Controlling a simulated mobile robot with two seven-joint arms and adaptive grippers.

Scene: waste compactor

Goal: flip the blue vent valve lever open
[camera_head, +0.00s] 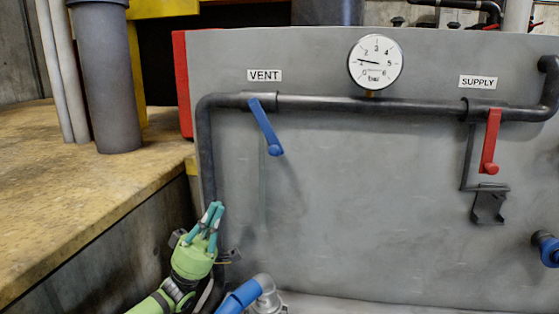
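The blue vent valve lever (266,128) hangs from the dark pipe just below the VENT label (264,75). It is tilted, its lower end pointing down and to the right, across the pipe's direction. My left gripper (213,212), green with teal fingers, is at the lower left, in front of the vertical part of the pipe. It is below and left of the lever and apart from it. Its fingers point up; their gap looks small and I cannot tell whether they are open or shut. My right gripper is not in view.
A red supply lever (490,142) hangs down on the right above a dark bracket (489,206). A pressure gauge (375,63) sits above the dark pipe (350,105). A blue pipe end (240,297) is at the bottom. A worn yellow ledge (80,190) lies left. The grey panel's middle is clear.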

